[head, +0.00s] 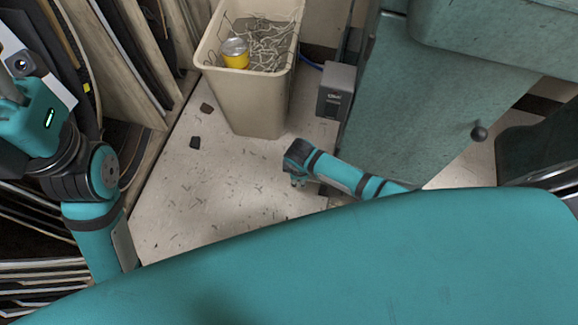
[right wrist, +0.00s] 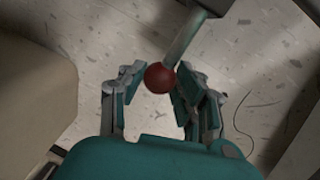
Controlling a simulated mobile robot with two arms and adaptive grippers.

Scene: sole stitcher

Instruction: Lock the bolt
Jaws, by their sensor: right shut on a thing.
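A red ball knob (right wrist: 160,78) ends a grey metal rod (right wrist: 185,42) that comes down from the top of the right wrist view. I take this to be the bolt's handle. In the head view my right gripper (head: 298,181) is low beside the teal machine (head: 420,100), mostly hidden behind my wrist; the knob is hidden there. My left gripper (head: 10,95) is at the left edge, its fingers not clearly seen.
A beige bin (head: 257,105) with scraps and a yellow can (head: 235,53) stands behind my right gripper. A grey box (head: 336,90) is on the machine's side. Boards and sheets (head: 125,70) line the left. The speckled floor (head: 200,200) between is mostly clear.

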